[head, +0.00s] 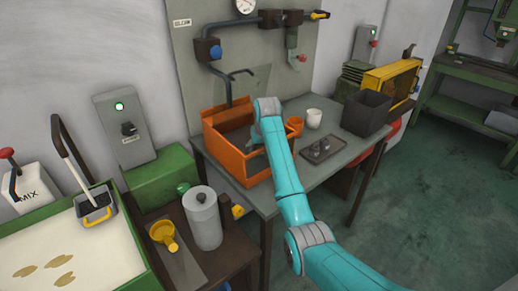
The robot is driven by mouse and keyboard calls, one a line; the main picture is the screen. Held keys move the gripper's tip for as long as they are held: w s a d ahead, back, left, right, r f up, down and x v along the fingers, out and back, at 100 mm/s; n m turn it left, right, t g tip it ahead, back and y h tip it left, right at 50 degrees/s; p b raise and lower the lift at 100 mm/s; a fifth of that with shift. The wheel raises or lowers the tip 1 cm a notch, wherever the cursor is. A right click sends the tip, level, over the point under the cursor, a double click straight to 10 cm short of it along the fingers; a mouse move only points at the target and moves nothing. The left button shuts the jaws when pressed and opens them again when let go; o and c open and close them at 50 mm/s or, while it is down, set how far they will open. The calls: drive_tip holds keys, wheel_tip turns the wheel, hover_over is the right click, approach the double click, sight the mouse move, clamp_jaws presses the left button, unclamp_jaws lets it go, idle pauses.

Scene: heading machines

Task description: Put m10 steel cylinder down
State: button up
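My teal arm reaches over the grey table to the orange open-topped bin (222,150). My gripper (257,139) is at the bin's right part, low against or inside it. Its fingers are small, dark and partly hidden by my own wrist, so I cannot see whether they are open or shut. No m10 steel cylinder can be made out at the gripper; anything held there is hidden. A large grey cylinder with a knob on top (205,218) stands upright on the brown side table at the left, but I cannot tell whether it is the one named.
An orange cup (295,126), a white cup (314,118), a dark tray with small parts (322,150) and a dark grey box (366,113) stand on the grey table (290,172). A pipe with a spout (229,88) rises behind the bin. A sand-filled green tray is at left.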

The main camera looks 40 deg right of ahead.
drive_tip(key=v, duration=1.2)
drive_tip(key=shift+r, duration=0.1)
